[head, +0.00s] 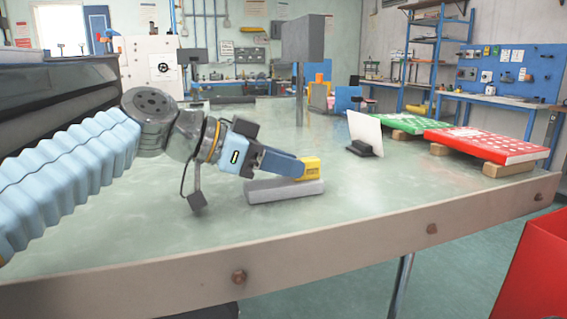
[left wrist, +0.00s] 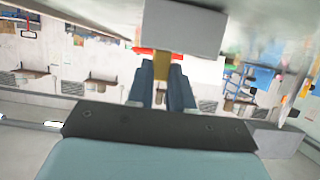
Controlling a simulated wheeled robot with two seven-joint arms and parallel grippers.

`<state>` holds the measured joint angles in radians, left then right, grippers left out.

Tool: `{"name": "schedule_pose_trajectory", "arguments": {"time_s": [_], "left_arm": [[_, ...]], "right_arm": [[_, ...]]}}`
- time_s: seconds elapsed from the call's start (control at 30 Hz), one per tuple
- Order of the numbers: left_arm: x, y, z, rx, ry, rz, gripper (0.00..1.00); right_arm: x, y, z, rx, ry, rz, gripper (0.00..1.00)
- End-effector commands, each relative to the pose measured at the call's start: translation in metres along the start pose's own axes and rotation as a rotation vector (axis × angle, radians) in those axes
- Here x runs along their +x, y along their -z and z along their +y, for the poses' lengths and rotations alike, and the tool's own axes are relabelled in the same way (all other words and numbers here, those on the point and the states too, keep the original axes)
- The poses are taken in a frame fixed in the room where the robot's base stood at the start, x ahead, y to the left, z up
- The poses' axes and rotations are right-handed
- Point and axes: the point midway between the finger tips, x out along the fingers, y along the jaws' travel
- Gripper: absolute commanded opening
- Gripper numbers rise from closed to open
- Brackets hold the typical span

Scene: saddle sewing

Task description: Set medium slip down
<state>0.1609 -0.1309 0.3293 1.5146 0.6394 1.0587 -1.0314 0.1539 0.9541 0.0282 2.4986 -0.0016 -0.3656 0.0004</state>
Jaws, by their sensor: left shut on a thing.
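My left gripper (head: 305,168) reaches in from the left above the table, shut on a small yellow block (head: 312,168) with dark print. A long grey bar (head: 284,190) shows directly below the yellow block and my fingers. In the left wrist view the yellow block (left wrist: 170,75) sits between my two fingers, and the grey bar (left wrist: 185,28) lies just beyond the fingertips. I cannot tell whether block and bar are one piece, the medium slip, or whether the bar touches the table. My right gripper is not in view.
The green table (head: 200,240) has free room around the bar. A white upright plate in a black stand (head: 365,135), a green board (head: 400,122) and a red board (head: 485,145) on wooden blocks are at the right. A red bin (head: 535,270) stands off the near right edge.

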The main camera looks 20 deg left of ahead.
Motion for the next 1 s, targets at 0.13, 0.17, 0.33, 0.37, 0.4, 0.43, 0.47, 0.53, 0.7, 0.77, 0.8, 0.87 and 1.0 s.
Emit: {"name": "schedule_pose_trajectory", "arguments": {"time_s": [0.13, 0.17, 0.33, 0.37, 0.4, 0.43, 0.47, 0.53, 0.7, 0.77, 0.8, 0.87, 1.0], "left_arm": [[0.001, -0.001, 0.000, 0.000, 0.000, 0.000, 0.34], [0.001, -0.001, 0.000, 0.000, 0.000, 0.000, 0.39], [0.001, -0.001, 0.000, 0.000, 0.000, 0.000, 0.46], [0.001, -0.001, 0.000, 0.000, 0.000, 0.000, 0.46], [0.001, -0.001, 0.000, 0.000, 0.000, 0.000, 0.46], [0.001, -0.001, 0.000, 0.000, 0.000, 0.000, 0.46], [0.000, -0.001, 0.000, 0.000, 0.000, 0.000, 0.46], [-0.001, 0.002, 0.000, 0.000, 0.000, 0.000, 0.46], [-0.024, 0.000, 0.000, 0.001, 0.003, 0.002, 0.46], [-0.038, 0.000, 0.000, 0.001, 0.003, 0.002, 0.46], [-0.048, 0.000, 0.000, 0.002, 0.003, 0.002, 0.46], [-0.062, 0.001, 0.000, 0.002, 0.003, 0.002, 0.46], [-0.092, 0.001, 0.000, 0.001, 0.002, 0.002, 0.46]], "right_arm": [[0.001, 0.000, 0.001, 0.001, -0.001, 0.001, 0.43], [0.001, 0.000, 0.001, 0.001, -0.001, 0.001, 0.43], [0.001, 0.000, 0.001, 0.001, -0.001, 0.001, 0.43], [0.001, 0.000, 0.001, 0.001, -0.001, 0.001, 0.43], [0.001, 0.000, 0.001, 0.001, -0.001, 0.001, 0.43], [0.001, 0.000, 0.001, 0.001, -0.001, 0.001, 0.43], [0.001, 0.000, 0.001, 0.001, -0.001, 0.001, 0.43], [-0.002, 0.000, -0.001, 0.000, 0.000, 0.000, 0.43], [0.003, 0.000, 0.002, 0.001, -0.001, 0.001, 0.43], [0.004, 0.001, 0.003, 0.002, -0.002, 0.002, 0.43], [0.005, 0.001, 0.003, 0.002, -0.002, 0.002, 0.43], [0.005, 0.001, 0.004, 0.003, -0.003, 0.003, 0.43], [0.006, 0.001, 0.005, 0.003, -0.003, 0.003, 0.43]]}}
